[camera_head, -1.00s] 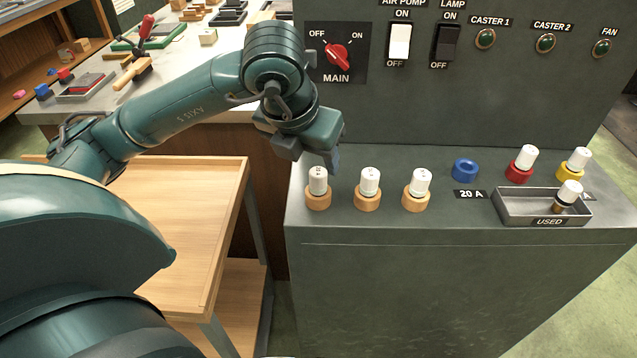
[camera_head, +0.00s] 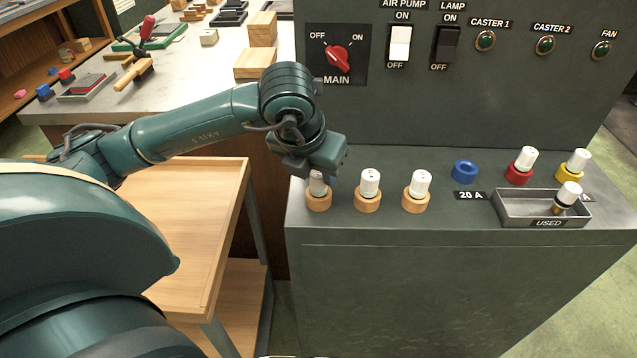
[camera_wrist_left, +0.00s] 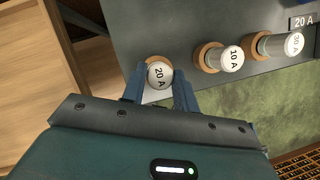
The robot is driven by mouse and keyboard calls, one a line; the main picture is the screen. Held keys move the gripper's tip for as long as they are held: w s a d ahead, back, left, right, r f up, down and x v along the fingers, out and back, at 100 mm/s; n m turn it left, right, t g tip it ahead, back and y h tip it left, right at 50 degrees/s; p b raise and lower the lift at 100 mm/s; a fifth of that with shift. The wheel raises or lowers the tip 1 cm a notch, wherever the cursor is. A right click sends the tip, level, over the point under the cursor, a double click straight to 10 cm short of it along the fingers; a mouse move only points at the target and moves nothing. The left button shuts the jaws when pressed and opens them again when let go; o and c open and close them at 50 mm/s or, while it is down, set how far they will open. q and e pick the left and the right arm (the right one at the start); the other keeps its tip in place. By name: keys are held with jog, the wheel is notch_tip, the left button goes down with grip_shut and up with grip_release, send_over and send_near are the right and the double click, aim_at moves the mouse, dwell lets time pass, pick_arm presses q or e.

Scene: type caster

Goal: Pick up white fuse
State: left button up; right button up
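Three white fuses stand upright in wooden ring holders on the grey cabinet ledge. The leftmost white fuse (camera_head: 317,188) reads 20 A in the left wrist view (camera_wrist_left: 160,75). My left gripper (camera_head: 315,176) is lowered over it, and in the left wrist view the fingers (camera_wrist_left: 160,90) stand one on each side of it, open. I cannot tell whether either finger touches it. The gripper hides its top in the head view. The middle fuse (camera_head: 370,183) reads 10 A in the wrist view (camera_wrist_left: 232,58). The right one (camera_head: 420,183) stands beside it. My right gripper is not in view.
An empty blue socket (camera_head: 465,170) sits behind the 20 A label. White fuses stand in the red socket (camera_head: 518,175) and yellow socket (camera_head: 569,172). The USED tray (camera_head: 518,214) holds a tilted fuse (camera_head: 567,196). The switch panel (camera_head: 400,100) rises behind the ledge.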

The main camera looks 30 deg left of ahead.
pick_arm(q)
jog(key=c, duration=0.5)
jog(key=shift+r, duration=0.1)
